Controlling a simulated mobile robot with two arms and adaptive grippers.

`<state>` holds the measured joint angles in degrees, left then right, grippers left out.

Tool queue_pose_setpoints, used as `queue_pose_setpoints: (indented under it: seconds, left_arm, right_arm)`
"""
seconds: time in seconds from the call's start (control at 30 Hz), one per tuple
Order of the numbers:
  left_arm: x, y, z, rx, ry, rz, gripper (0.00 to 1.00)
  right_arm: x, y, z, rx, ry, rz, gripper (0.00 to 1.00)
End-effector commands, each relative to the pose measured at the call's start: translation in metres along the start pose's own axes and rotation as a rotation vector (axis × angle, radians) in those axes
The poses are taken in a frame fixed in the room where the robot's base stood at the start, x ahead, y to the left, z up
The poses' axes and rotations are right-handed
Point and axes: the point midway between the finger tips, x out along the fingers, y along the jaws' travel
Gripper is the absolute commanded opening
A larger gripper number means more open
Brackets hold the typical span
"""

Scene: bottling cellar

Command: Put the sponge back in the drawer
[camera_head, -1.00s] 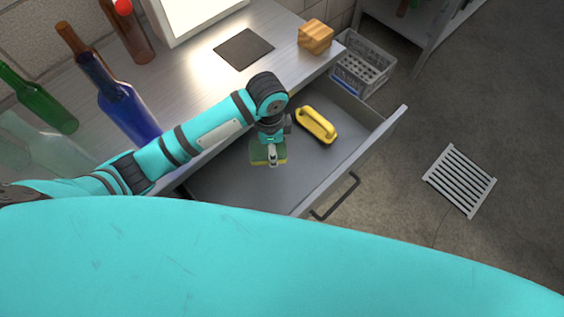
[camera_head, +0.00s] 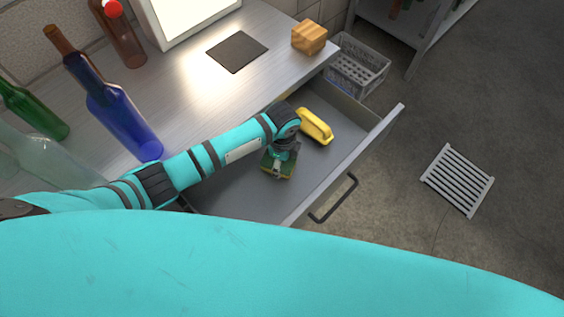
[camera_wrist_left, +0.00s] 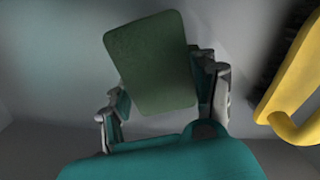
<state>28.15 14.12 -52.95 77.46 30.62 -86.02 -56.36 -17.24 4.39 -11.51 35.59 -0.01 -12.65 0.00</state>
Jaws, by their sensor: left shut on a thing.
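The sponge (camera_head: 268,171), green with a yellow layer, is held in my left gripper (camera_head: 278,172) inside the open drawer (camera_head: 235,196). In the left wrist view the sponge's green face (camera_wrist_left: 152,62) sits between the two fingers, which are shut on it. I cannot tell whether it touches the drawer floor. A yellow-handled brush (camera_head: 315,126) lies in the drawer beside my gripper; it also shows at the right of the left wrist view (camera_wrist_left: 298,85). My right gripper is not in view.
The drawer's front panel with a dark handle (camera_head: 334,199) faces the floor. Blue (camera_head: 123,120), green, brown and clear bottles stand on the counter (camera_head: 190,95). A wooden block (camera_head: 309,37) sits at the counter's corner, with a grey crate (camera_head: 357,68) beyond.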

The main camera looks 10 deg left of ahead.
Motion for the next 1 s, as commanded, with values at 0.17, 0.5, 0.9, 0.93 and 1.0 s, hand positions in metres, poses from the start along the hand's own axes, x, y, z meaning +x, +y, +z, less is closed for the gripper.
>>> queue_pose_setpoints:
  seconds: [0.17,0.5,0.9,0.93,1.0]
  left_arm:
    - [0.0084,-0.0004,-0.0004,0.0,0.001,-0.001,0.29]
    - [0.0106,-0.0005,-0.0004,-0.001,0.001,-0.002,0.66]
    - [0.0097,-0.0005,-0.0002,-0.001,0.001,-0.002,0.83]
    - [0.0086,-0.0006,-0.0002,-0.001,0.001,-0.002,0.83]
    - [0.0038,-0.001,-0.0001,-0.001,0.001,-0.003,0.83]
  right_arm:
    - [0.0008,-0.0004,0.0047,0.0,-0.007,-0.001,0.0]
    - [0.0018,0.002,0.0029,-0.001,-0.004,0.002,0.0]
    - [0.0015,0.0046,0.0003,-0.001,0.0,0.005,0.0]
    - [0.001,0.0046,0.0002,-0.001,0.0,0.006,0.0]
    - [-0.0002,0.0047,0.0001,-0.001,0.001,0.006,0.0]
